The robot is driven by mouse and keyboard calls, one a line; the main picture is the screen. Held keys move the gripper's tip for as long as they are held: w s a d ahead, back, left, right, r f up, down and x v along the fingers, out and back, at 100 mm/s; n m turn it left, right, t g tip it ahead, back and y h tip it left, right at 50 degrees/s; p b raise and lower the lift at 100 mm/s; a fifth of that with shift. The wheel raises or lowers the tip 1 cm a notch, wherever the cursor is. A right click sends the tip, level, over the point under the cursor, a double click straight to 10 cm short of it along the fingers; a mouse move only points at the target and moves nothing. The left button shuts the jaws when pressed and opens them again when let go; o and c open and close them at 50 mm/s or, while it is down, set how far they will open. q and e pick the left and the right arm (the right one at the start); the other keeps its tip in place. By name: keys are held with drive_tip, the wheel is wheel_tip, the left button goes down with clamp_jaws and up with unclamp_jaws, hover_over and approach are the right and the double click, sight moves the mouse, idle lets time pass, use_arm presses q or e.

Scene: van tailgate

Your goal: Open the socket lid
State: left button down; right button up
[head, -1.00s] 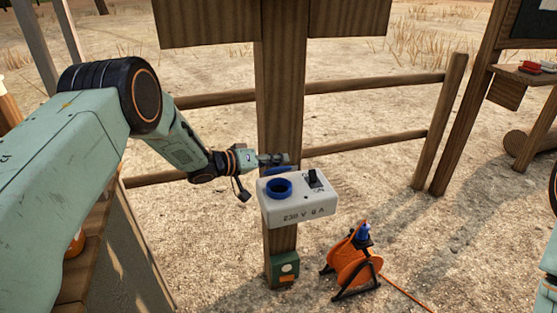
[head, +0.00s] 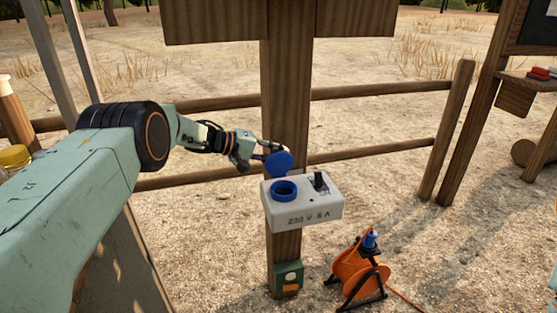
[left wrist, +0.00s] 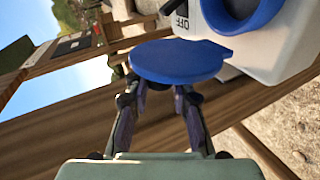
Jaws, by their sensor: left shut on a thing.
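The white socket box (head: 303,208), marked 230 V, is fixed to a wooden post. It carries a blue socket ring (head: 284,190) at its left and a black switch (head: 320,181) at its right. The round blue lid (head: 279,164) stands up behind the ring, clear of the opening. My left gripper (head: 266,150) is at the lid from behind and left. In the left wrist view the lid (left wrist: 178,62) lies across the fingertips of my left gripper (left wrist: 160,90), which is shut on it, and the lid hides the tips. My right gripper is not in view.
An orange cable reel (head: 357,270) with a blue plug stands on the ground right of the post. A small green box (head: 288,279) sits low on the post (head: 285,100). Wooden fence rails (head: 385,91) run behind. Open ground lies to the right.

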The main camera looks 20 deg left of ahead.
use_arm(q)
drive_tip(key=shift+a+f, duration=0.1)
drive_tip(key=shift+a, duration=0.1)
idle(0.3)
drive_tip(key=c, duration=1.3)
unclamp_jaws()
drive_tip(key=shift+o, duration=0.5)
drive_tip(key=shift+w+d, duration=0.1)
drive_tip(key=v, duration=1.2)
